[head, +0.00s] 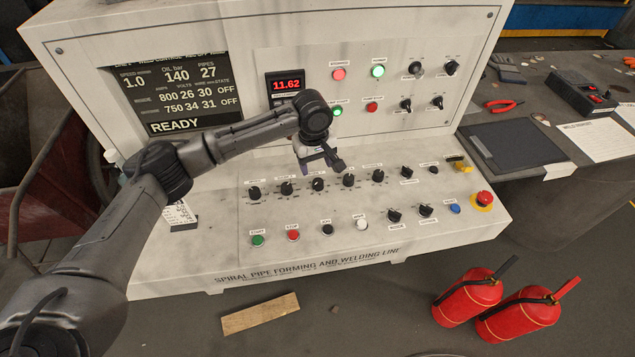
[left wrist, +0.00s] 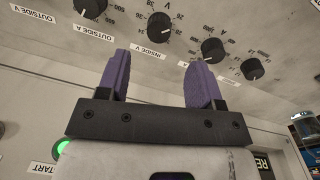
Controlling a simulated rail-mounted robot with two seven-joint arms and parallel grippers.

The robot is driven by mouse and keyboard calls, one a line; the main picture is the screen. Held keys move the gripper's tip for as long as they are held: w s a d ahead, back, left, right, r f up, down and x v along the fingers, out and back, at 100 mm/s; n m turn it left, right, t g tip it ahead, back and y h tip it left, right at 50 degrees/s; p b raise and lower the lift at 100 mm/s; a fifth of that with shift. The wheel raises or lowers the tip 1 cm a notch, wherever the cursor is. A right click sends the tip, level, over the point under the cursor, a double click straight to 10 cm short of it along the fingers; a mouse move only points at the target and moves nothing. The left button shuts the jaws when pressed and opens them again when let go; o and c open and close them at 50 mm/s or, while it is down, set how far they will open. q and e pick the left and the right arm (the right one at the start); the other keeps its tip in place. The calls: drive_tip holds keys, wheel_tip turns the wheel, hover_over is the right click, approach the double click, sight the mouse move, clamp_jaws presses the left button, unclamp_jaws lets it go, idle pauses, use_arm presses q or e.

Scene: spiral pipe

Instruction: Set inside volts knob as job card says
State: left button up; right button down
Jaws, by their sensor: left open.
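The inside volts knob (head: 318,184) is a black knob, third from the left in the console's upper knob row. In the left wrist view the knob (left wrist: 158,27) shows with its "INSIDE V" label (left wrist: 150,50), seen upside down. Its exact setting cannot be read. My left gripper (head: 326,163) is open and empty, just above and behind this knob. Its purple fingers (left wrist: 158,75) are apart, with the knob beyond them and not touched. A small white paper (head: 180,214) lies at the console's left, partly behind my arm; its text is unreadable. My right gripper is out of view.
Neighbouring knobs (head: 287,188) and (head: 348,180) stand close on both sides. A row of buttons (head: 293,235) lies in front. The screen (head: 188,90) reads READY, with volts 26 and 34. A red emergency stop (head: 484,198) is at the right. Fire extinguishers (head: 467,300) stand on the floor.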

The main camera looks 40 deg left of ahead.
sight(318, 182)
use_arm(q)
wheel_tip(318, 182, down, 7)
drive_tip(key=shift+w+d+f+b, duration=0.1)
drive_tip(key=shift+w+f+b, duration=0.05)
drive_tip(key=shift+b, duration=0.65)
